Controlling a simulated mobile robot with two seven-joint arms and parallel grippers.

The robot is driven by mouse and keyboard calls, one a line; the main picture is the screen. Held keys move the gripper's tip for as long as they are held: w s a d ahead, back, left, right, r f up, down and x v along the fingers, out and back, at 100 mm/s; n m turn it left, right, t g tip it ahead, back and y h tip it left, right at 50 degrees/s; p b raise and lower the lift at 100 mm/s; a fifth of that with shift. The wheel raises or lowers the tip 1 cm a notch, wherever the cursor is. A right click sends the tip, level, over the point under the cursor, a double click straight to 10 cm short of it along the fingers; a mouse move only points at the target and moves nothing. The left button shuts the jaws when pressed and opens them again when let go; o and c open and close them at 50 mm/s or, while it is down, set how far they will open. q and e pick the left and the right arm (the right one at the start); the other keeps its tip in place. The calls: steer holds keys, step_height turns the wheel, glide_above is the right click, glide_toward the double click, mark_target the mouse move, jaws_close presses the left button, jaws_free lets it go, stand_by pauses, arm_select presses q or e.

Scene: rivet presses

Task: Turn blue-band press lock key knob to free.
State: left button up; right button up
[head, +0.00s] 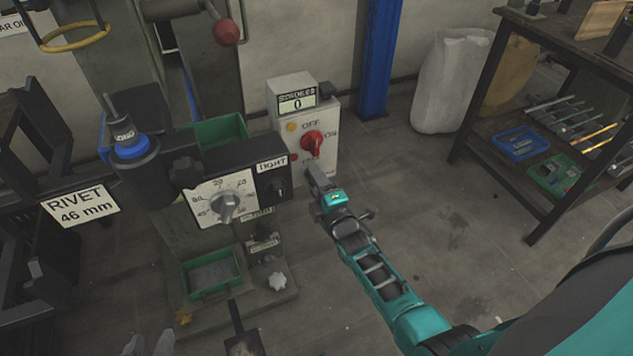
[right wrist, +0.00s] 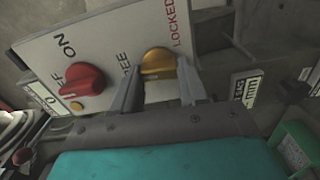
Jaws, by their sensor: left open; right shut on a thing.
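The blue-band press shows its blue band (head: 131,147) around the spindle at the left in the head view. Its grey switch box (head: 292,97) stands to the right of it. In the right wrist view the yellow lock key knob (right wrist: 157,63) sits on the white panel, between the FREE and LOCKED labels. My right gripper (right wrist: 156,100) is shut on this knob, a finger on either side. In the head view my right gripper (head: 316,180) hides the knob. My left gripper (head: 150,346) is open and empty at the bottom left edge, only its fingertips showing.
A red ON/OFF knob (head: 312,141) and a counter reading 0 (head: 297,100) are close to the right gripper. A dial panel (head: 224,201) juts out to the left. A workbench (head: 540,50) with tools stands at the right. The floor between is clear.

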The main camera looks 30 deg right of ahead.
arm_select(q)
steer(key=shift+f, duration=0.1)
arm_select(e)
steer(key=shift+n, duration=0.5)
arm_select(q)
steer(key=shift+a, duration=0.1)
steer(key=shift+s+f, duration=0.1)
steer(key=shift+s, duration=0.05)
arm_select(e)
steer(key=o, duration=1.1)
steer(key=shift+c, duration=0.2)
